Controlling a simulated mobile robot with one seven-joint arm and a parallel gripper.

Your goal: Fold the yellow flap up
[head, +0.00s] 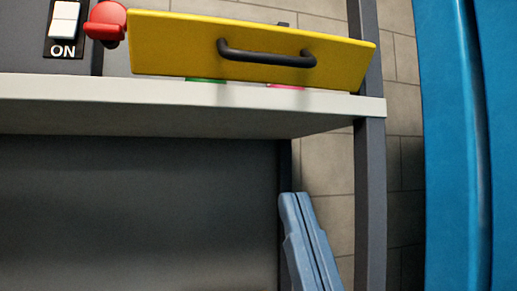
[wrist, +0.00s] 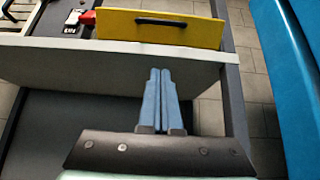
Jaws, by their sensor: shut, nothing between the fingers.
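The yellow flap (head: 175,45) stands upright or nearly so above the pale shelf edge at the top of the head view, with a dark bar handle (head: 266,55) on its face. It also shows in the wrist view (wrist: 120,27), behind the shelf edge. My gripper (wrist: 160,72) has its blue fingers pressed together and empty. In the wrist view they point at the shelf's front, below the flap. In the head view the gripper (head: 294,196) is at the lower right, below the shelf and apart from the flap.
The pale shelf edge (head: 120,95) lies between my gripper and the flap in the picture. A red knob (head: 106,22) and a white ON switch (head: 64,18) are left of the flap. A dark post (head: 370,190) and blue panel (head: 450,150) stand at right.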

